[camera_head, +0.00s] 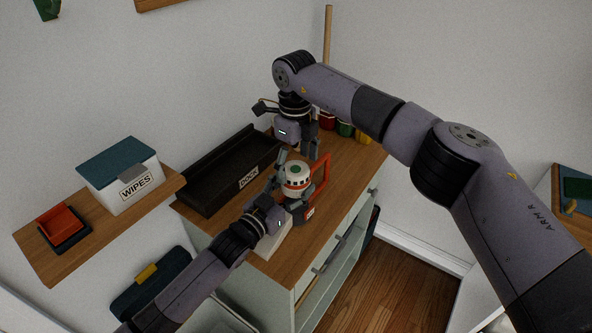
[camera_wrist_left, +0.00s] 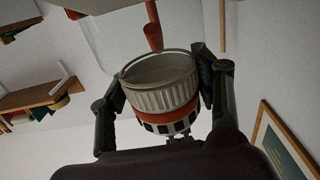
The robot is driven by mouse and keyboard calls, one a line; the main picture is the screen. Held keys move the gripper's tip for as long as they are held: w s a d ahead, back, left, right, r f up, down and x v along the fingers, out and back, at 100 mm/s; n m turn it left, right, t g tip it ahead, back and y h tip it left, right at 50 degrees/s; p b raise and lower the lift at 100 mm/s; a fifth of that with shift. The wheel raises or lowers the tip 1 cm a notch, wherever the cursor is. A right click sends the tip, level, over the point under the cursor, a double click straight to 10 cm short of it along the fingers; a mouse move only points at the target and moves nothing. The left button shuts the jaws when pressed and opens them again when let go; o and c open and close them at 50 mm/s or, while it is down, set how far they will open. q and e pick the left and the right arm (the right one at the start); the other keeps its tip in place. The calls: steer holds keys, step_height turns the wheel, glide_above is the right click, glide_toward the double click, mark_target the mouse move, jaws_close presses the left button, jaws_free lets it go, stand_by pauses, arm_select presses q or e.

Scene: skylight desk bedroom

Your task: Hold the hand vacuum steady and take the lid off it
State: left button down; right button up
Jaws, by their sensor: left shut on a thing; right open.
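The hand vacuum (camera_head: 298,191) stands upright on the wooden cabinet top, with a white body, dark vent slots and an orange band. Its orange handle (camera_head: 325,171) is at the right. A white top with a green disc (camera_head: 296,169) faces up and appears to be the lid. My left gripper (camera_head: 287,194) is shut on the vacuum. In the left wrist view the fingers sit on both sides of its ribbed pale cup (camera_wrist_left: 160,86). My right gripper (camera_head: 299,153) is open and empty, pointing down just above the top.
A black tray marked DOCK (camera_head: 205,190) lies left of the vacuum. A white block (camera_head: 273,240) is near the front edge, partly behind my left gripper. Red, green and yellow containers (camera_head: 345,129) stand behind. A WIPES box (camera_head: 120,185) and an orange bin (camera_head: 62,225) are on the left shelf.

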arm_select(q)
steer(key=c, duration=0.8)
jaws_free()
steer(key=shift+f, duration=0.25)
steer(key=o, duration=0.4)
steer(key=shift+r, duration=0.15)
steer(key=shift+c, duration=0.2)
steer(key=shift+a, duration=0.1)
